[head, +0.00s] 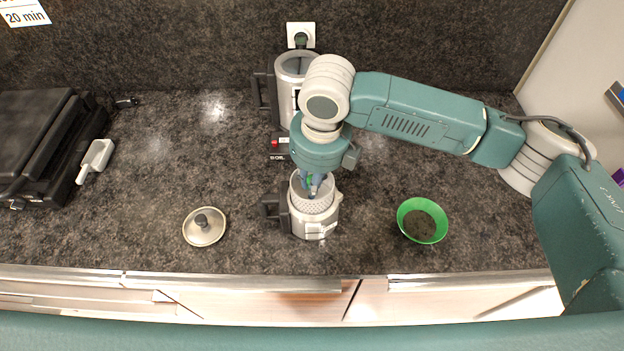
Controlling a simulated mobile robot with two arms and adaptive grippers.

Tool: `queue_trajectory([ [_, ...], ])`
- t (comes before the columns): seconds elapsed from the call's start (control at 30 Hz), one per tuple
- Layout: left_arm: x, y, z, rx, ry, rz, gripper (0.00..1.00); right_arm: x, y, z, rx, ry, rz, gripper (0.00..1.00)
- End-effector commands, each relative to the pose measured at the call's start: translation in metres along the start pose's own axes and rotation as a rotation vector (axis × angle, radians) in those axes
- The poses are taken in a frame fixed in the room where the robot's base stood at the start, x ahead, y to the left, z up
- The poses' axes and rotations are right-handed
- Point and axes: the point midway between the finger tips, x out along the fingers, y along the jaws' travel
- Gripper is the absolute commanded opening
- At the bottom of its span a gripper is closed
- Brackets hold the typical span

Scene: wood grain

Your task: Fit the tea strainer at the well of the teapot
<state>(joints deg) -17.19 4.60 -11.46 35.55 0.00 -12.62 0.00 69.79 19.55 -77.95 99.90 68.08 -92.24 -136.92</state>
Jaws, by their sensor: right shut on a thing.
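The teapot (315,227) is a silver pot with a dark handle on its left, standing near the front of the counter. The tea strainer (312,201), a perforated metal basket, is upright at the teapot's open top, its upper part showing above the rim. Whether it is seated is hidden by the overlap. My right gripper (313,186) comes down from above and is shut on the strainer; the fingers are partly hidden by the wrist. My left gripper is not in view.
A lid (204,226) with a dark knob lies left of the teapot. A green bowl (422,220) with dark contents stands right. A kettle (295,68) stands behind. A white scoop (96,160) and a black appliance (40,140) are far left. Counter between them is clear.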

Motion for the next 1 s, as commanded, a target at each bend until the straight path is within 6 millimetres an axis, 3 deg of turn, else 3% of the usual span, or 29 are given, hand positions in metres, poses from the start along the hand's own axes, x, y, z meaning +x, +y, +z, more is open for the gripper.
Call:
queue_trajectory([
  [1.0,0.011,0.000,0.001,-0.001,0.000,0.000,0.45,0.026,-0.001,-0.003,0.000,-0.001,0.000,0.00],
])
